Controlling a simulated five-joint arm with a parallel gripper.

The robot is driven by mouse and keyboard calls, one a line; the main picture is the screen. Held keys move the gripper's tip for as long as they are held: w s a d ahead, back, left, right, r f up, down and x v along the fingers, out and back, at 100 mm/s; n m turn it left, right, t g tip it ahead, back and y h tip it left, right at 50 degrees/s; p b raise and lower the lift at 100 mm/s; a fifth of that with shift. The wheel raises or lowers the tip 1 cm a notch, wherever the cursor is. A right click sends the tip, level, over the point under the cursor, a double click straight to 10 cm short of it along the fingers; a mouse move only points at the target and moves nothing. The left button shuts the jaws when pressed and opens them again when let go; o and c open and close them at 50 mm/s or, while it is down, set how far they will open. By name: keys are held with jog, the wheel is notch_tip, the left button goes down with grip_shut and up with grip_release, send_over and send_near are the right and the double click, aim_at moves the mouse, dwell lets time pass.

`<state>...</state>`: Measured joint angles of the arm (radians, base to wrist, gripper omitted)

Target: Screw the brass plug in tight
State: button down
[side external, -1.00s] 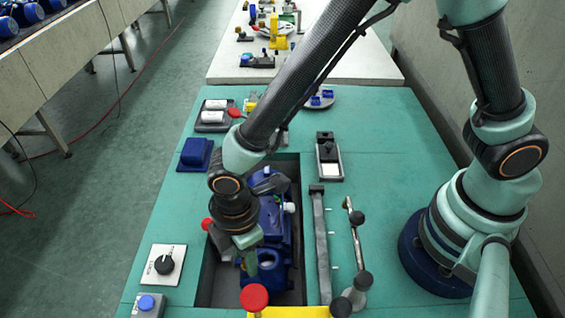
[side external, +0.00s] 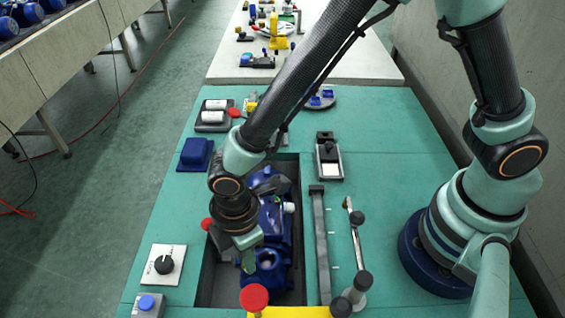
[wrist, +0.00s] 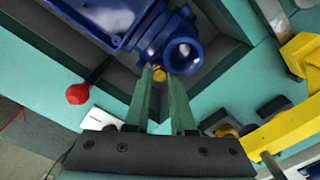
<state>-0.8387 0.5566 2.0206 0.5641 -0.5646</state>
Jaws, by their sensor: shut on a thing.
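The brass plug (wrist: 159,74) shows in the wrist view as a small gold piece between the tips of my gripper (wrist: 159,84), against the side of the blue pump (wrist: 150,32). My gripper is shut on it. How deep the plug sits in the pump is hidden. In the side external view my gripper (side external: 248,262) points down at the near left part of the blue pump (side external: 272,262), inside the recess. The plug cannot be made out there.
A red-knobbed lever (wrist: 78,94) stands left of the pump in the wrist view. A yellow fixture (wrist: 285,110) is at the right. In the side external view a red knob (side external: 254,297) stands near the front, and a dial panel (side external: 164,264) lies left of the recess.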

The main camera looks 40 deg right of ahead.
jog(key=m, duration=0.6)
jog(key=shift+m, duration=0.4)
jog(key=m, duration=0.7)
jog(key=c, duration=1)
grip_release()
jog(key=shift+o, duration=0.2)
jog(key=shift+r, duration=2.25)
